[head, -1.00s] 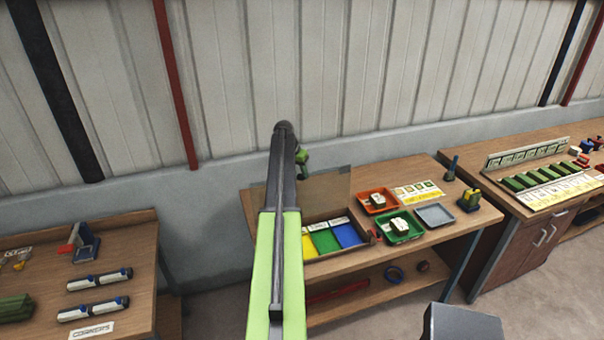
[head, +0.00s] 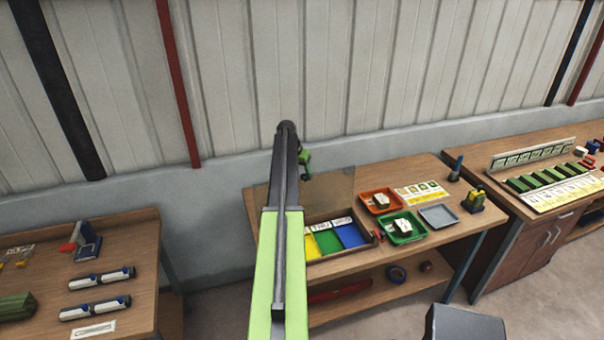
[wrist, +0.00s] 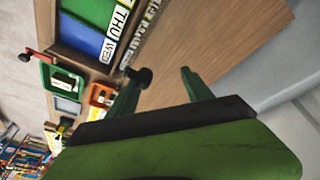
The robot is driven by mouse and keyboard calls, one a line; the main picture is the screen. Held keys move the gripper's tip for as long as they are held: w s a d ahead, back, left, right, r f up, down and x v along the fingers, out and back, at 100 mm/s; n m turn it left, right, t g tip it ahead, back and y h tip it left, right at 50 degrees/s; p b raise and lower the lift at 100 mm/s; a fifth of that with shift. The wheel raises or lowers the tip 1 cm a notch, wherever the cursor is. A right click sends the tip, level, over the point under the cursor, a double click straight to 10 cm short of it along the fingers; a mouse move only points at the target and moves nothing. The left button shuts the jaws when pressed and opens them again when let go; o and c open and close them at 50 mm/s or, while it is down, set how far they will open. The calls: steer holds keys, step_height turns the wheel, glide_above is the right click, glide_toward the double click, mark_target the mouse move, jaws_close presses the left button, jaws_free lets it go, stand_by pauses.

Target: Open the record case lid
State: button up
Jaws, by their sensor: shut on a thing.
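The record case (head: 375,243) sits on the middle bench, with yellow, green and blue sections showing. Its see-through lid (head: 332,196) stands raised along the back of the case, tilted up toward the wall. My gripper (head: 304,160) is at the upper left part of the lid, partly hidden by my arm. In the wrist view my gripper (wrist: 163,75) has its two green fingers closed on the lid; the clear panel itself is hard to make out there. A dark knob shows by the left fingertip. The case (wrist: 76,60) with its blue and green sections also shows there.
An orange tray (head: 363,206), a green tray (head: 389,238) and a grey tray (head: 438,216) stand right of the case. A left bench (head: 130,255) holds tubes. The wall is close behind the lid.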

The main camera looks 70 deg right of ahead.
steer(key=p+v, duration=1)
steer(key=v, duration=0.2)
steer(key=shift+a+p, duration=0.2)
steer(key=shift+p, duration=0.2)
